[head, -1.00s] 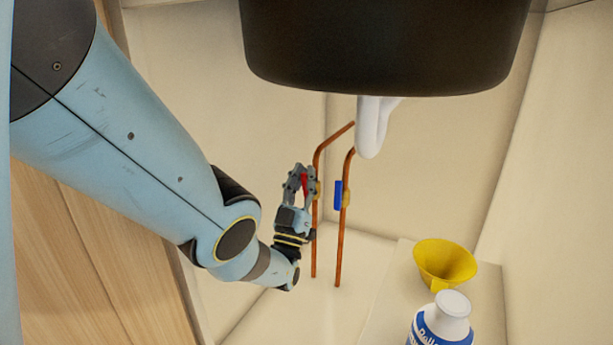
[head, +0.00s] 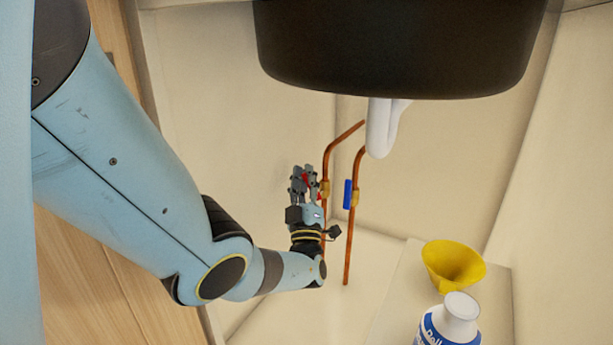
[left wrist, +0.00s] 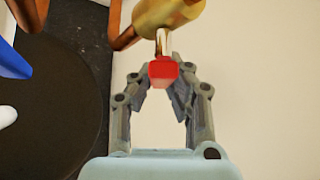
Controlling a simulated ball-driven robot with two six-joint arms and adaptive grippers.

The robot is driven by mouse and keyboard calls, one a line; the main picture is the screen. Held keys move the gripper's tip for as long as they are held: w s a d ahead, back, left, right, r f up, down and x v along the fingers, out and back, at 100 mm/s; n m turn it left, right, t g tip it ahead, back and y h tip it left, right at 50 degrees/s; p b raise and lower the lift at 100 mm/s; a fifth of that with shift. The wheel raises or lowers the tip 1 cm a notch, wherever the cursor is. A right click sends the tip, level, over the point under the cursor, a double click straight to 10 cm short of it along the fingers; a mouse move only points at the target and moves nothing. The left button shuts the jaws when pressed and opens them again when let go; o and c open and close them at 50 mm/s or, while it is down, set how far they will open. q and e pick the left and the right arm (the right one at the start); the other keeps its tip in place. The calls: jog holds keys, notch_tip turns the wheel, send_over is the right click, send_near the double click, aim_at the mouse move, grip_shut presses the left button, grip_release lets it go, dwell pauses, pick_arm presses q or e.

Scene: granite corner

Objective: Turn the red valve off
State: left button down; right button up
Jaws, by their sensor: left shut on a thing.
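The red valve handle (head: 319,195) is on the left copper pipe (head: 341,138) in the head view, partly hidden by my left gripper (head: 303,170). In the left wrist view the red handle (left wrist: 163,72) shows nearly end-on, joined by a metal stem to a brass valve body (left wrist: 165,14). My left gripper (left wrist: 164,85) is shut on the red handle, with one finger on each side of it. In the head view the handle looks slanted across the fingers; its exact angle to the pipe is hard to tell. My right gripper is not in view.
A blue valve handle (head: 348,193) sits on the right copper pipe (head: 349,245), close beside the gripper. A dark basin (head: 390,60) and white drain pipe (head: 377,130) hang above. A yellow funnel (head: 452,267) and white-blue bottle (head: 455,318) stand at lower right.

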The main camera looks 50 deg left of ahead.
pick_arm(q)
jog(key=c, duration=1.3)
grip_release()
jog(key=v, duration=0.7)
jog(key=shift+s+d+f, duration=0.15)
jog(key=shift+s+f, duration=0.05)
